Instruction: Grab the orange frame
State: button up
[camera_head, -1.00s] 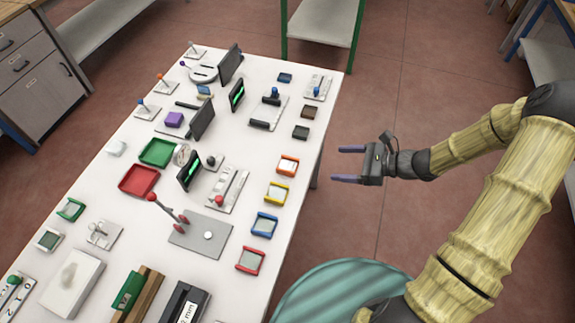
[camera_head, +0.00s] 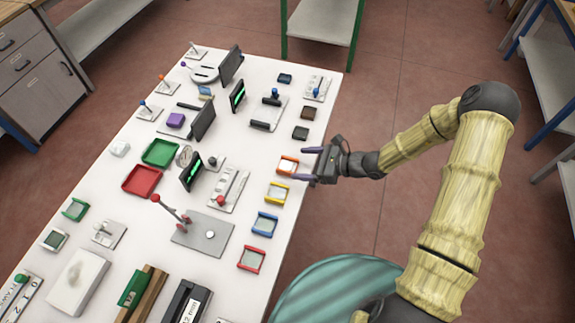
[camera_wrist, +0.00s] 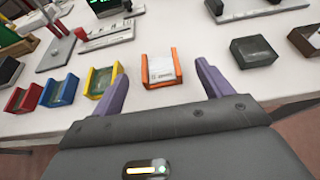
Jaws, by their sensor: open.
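The orange frame (camera_head: 288,166) lies near the right edge of the white table, behind the yellow frame (camera_head: 277,192). It is a small square open-sided holder with a pale piece inside. In the wrist view the orange frame (camera_wrist: 161,69) lies ahead of my gripper, roughly between the two fingers and a little beyond their tips. My gripper (camera_head: 306,164) is open and empty, its purple fingers pointing left over the table's right edge. The open gripper also shows in the wrist view (camera_wrist: 160,82). Contact with the frame is not visible.
The yellow frame sits close by, left of the left finger in the wrist view. The blue frame (camera_head: 264,224) and red frame (camera_head: 251,259) continue the row. A dark block (camera_head: 300,133) lies on the other side. The table (camera_head: 245,290) is crowded inward.

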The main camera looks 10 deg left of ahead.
aim_at(290, 167)
jog(key=shift+f+p+x, duration=0.15)
jog(key=shift+p+x, duration=0.35)
jog(key=shift+x, duration=0.8)
jog(key=shift+f+p+x, duration=0.15)
jog(key=shift+p+x, duration=0.35)
jog(key=shift+x, duration=0.8)
jog(key=shift+s+d, duration=0.1)
jog(key=c, duration=1.1)
